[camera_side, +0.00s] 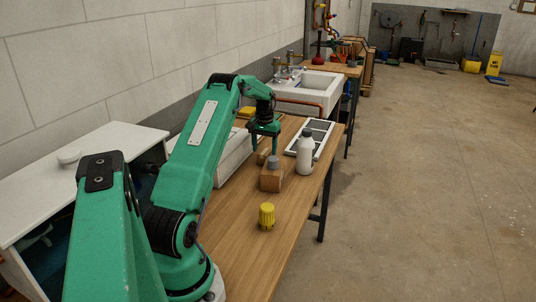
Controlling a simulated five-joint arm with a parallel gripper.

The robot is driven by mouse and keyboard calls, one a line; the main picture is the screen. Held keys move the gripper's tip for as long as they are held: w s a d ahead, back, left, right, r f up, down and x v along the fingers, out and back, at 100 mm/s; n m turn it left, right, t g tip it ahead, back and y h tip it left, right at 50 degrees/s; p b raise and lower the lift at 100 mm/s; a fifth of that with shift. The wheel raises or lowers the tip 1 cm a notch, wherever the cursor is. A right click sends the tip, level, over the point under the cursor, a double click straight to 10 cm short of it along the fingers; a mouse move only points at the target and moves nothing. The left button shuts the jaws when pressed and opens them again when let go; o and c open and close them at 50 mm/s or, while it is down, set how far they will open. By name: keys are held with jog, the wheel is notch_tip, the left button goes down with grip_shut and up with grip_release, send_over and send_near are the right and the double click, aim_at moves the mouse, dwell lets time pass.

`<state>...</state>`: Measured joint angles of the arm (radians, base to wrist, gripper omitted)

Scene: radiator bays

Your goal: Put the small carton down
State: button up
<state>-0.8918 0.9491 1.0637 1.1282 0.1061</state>
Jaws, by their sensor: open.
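A small brown carton (270,181) stands upright on the wooden workbench (245,258), near the middle of its width. My gripper (264,151) points down above and just behind the carton, with its fingers apart. A grey rounded piece (273,162) shows at the carton's top edge; I cannot tell whether it rests on the carton or stands behind it. Another small brown piece (262,157) shows behind, partly hidden by the fingers. I see nothing clearly held between the fingers.
A white bottle with a dark cap (305,155) stands right of the carton. A framed dark panel (318,131) lies behind the bottle. A white radiator-like box (235,158) is at left.

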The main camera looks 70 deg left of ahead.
aim_at(265, 151)
notch_tip(265, 151, up, 9)
jog(key=shift+r, duration=0.2)
dwell(0.3)
dwell(0.4)
jog(key=w+d+r+m+t, duration=0.1)
jog(key=d+r, duration=0.4)
jog(key=d, duration=0.4)
jog(key=d+r+m+y, duration=0.1)
jog(key=d+r+m, duration=0.1)
jog(key=d+r, duration=0.5)
jog(key=w+d+r+m+t, duration=0.1)
jog(key=d+r, duration=0.2)
jog(key=d, duration=0.7)
jog(key=s+d+r+m+t, duration=0.1)
jog(key=s+d, duration=0.3)
jog(key=d, duration=0.3)
jog(key=s+d+m+t, duration=0.1)
jog(key=s+d, duration=0.3)
jog(key=d, duration=0.2)
jog(key=s+d+f+m, duration=0.1)
jog(key=s+d+f, duration=0.1)
jog(key=s+d, duration=0.2)
jog(key=s+d+f+m+t+h, duration=0.1)
jog(key=s+d+f+m, duration=0.1)
jog(key=s, duration=0.4)
jog(key=d+f, duration=0.1)
jog(key=d, duration=0.1)
jog(key=shift+d+t, duration=0.3)
jog(key=shift+d, duration=0.05)
